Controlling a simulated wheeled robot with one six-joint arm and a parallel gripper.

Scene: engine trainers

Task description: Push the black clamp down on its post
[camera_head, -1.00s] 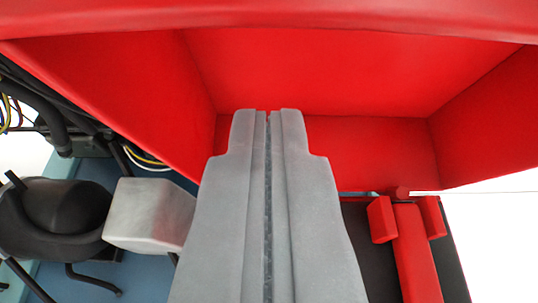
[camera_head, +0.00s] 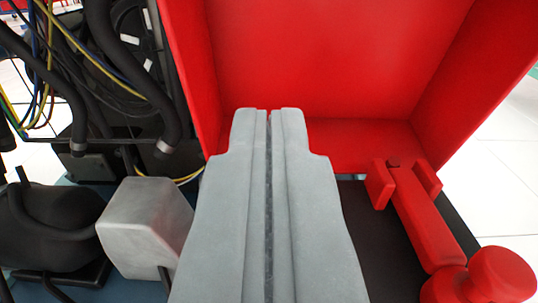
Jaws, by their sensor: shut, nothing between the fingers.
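My gripper (camera_head: 268,115) is shut and empty, its two grey fingers together in the lower middle of the view. Its tips appear in front of the lower part of an open red box (camera_head: 330,60). No touch between them can be made out. I cannot pick out a black clamp on a post with certainty. My fingers hide the middle of the lower view.
Black hoses (camera_head: 105,70) and coloured wires are at upper left. A pale grey block (camera_head: 140,230) and a rounded black part (camera_head: 50,230) lie left of my fingers. A red lever (camera_head: 425,215) with a round knob (camera_head: 500,275) is at right, over a dark surface.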

